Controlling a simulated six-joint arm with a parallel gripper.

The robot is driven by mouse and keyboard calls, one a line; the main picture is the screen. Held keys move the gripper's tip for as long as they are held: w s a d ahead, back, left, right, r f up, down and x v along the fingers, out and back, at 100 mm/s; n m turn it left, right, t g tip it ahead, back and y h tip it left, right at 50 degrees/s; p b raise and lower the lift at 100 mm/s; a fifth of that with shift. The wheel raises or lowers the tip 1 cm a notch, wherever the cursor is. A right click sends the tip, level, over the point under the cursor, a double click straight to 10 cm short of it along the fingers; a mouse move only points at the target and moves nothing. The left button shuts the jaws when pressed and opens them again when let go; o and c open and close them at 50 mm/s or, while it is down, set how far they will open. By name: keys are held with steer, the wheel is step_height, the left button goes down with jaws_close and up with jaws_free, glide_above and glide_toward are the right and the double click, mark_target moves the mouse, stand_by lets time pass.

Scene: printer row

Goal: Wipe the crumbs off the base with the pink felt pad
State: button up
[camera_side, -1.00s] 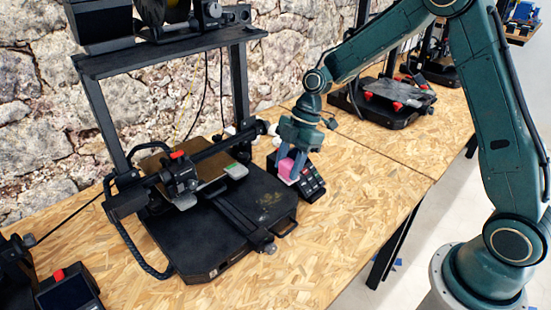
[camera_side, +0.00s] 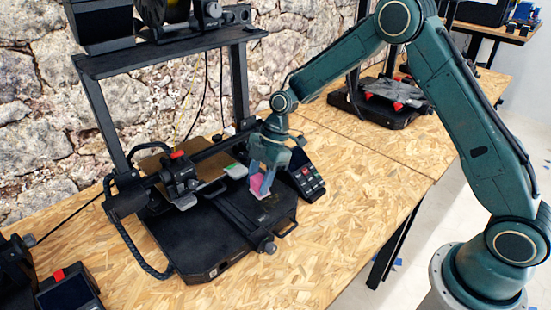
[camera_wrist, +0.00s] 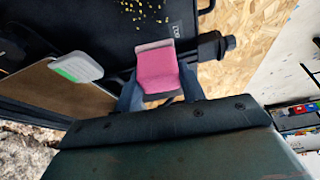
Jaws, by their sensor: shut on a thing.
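The pink felt pad (camera_side: 256,184) is held between the fingers of my gripper (camera_side: 262,186), low over the right part of the printer's black base (camera_side: 215,240). The pad also shows in the wrist view (camera_wrist: 158,70), with a gripper finger (camera_wrist: 131,95) on each side. I cannot tell whether the pad touches the base. Yellow crumbs (camera_wrist: 147,10) lie on the black base, just beyond the pad at the top of the wrist view. In the side view the crumbs are mostly hidden behind my gripper.
The printer's bed (camera_side: 160,165) and print head (camera_side: 180,177) are left of my gripper. A control panel with a keypad (camera_side: 305,178) stands close on the right. A dark knob (camera_wrist: 212,45) sits beside the pad. The wooden table (camera_side: 350,210) is clear at front right.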

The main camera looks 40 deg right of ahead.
steer(key=shift+f, duration=2)
step_height(320, 180, down, 2)
steer(key=shift+f, duration=0.1)
steer(key=shift+d, duration=0.9)
steer(key=shift+c, duration=0.3)
steer(key=shift+d, duration=3)
steer(key=shift+a, duration=3.9)
steer(key=shift+w, duration=0.35)
steer(key=shift+w+d, duration=0.1)
steer(key=shift+d, duration=4.05)
steer(key=shift+a, duration=4)
steer(key=shift+a+r, duration=0.2)
steer(key=shift+r, duration=4.05)
steer(key=shift+d, duration=0.15)
